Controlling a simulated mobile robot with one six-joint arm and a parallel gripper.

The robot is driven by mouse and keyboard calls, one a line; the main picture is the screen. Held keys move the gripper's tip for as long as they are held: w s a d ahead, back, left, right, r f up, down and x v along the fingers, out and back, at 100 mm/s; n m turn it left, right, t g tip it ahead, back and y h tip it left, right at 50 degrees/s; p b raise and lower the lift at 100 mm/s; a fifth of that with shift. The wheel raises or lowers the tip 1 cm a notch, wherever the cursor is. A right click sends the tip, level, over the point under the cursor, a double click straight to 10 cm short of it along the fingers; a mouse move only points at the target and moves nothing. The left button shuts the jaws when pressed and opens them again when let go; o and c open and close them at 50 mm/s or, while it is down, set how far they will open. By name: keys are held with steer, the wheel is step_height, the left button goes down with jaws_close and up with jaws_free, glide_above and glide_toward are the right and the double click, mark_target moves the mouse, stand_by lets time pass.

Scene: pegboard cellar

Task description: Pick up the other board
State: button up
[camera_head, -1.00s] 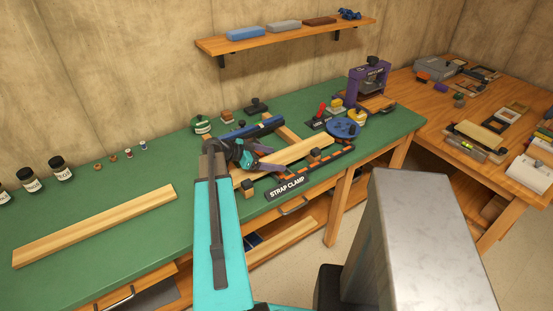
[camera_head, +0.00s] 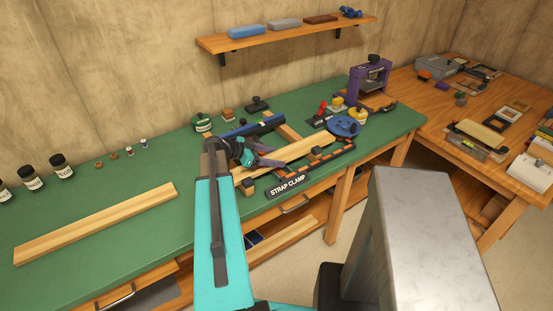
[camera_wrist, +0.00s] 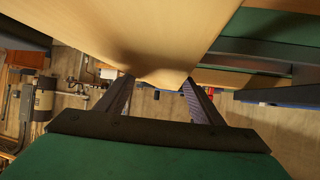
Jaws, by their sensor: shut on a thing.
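One pale wooden board (camera_head: 95,226) lies alone on the left part of the green bench. Another pale board (camera_head: 300,154) is at the strap clamp (camera_head: 288,186), to the right of my gripper (camera_head: 262,162). In the wrist view, my gripper (camera_wrist: 158,92) has a finger on each side of the narrow edge of a pale wooden board (camera_wrist: 150,35) and is shut on it. My arm hides part of the gripper and the near end of the clamp area in the head view. Whether the held board touches the bench I cannot tell.
A blue round knob (camera_head: 343,127), a purple clamp device (camera_head: 369,77) and small jars stand around the clamp. Dark jars (camera_head: 61,167) line the back left. A wall shelf (camera_head: 290,37) hangs above. The green bench is clear around the lone left board.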

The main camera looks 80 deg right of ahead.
mark_target(273, 158)
steer(key=shift+r, duration=0.15)
steer(key=shift+s+r+b, duration=0.1)
steer(key=shift+r+b, duration=0.2)
steer(key=shift+r, duration=0.25)
steer(key=c, duration=0.5)
steer(key=shift+r+b, duration=1.15)
steer(key=shift+r, duration=3.15)
jaws_close()
